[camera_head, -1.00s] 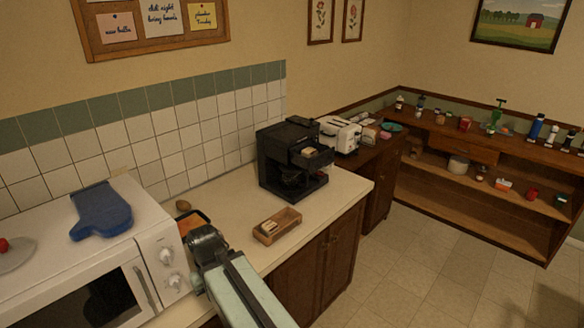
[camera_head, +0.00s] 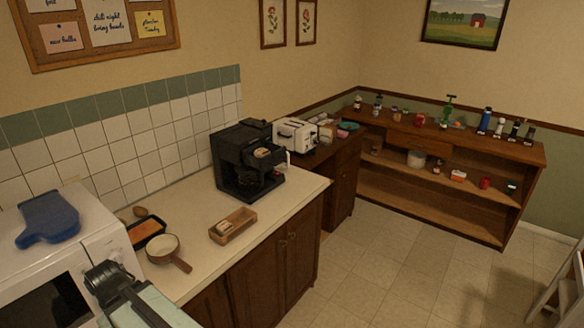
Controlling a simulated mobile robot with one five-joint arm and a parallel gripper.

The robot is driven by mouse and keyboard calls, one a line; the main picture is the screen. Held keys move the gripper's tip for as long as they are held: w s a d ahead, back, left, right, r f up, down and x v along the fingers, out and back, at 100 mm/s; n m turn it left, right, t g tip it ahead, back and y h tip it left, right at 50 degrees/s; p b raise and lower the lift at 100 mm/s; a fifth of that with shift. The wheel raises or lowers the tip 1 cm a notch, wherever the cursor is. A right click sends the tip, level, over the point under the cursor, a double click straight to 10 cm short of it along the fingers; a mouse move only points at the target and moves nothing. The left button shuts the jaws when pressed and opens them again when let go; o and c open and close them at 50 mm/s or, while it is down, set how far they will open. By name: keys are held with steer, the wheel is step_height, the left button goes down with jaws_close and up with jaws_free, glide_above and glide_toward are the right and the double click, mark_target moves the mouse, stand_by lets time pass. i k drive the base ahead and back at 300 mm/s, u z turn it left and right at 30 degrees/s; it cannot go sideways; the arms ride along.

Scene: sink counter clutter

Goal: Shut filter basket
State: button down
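The black coffee machine (camera_head: 243,160) stands on the counter against the tiled wall. Its filter basket (camera_head: 265,154) shows at the upper front, sticking out, with light brown contents visible on top. A dark carafe area lies below it. My gripper (camera_head: 101,277) is at the lower left, in front of the microwave and well away from the coffee machine. Its fingers are too small and dark to show whether they are open or shut.
On the counter are a wooden box (camera_head: 233,226), a pan with a handle (camera_head: 164,249) and an orange-filled tray (camera_head: 146,231). A microwave (camera_head: 88,236) with a blue mitt (camera_head: 47,218) stands at left. A toaster (camera_head: 294,134) is beyond the machine. Floor (camera_head: 400,262) at right is open.

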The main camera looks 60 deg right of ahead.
mark_target(277, 155)
steer(key=k, duration=1.15)
steer(key=z, duration=0.5)
steer(key=i, duration=0.95)
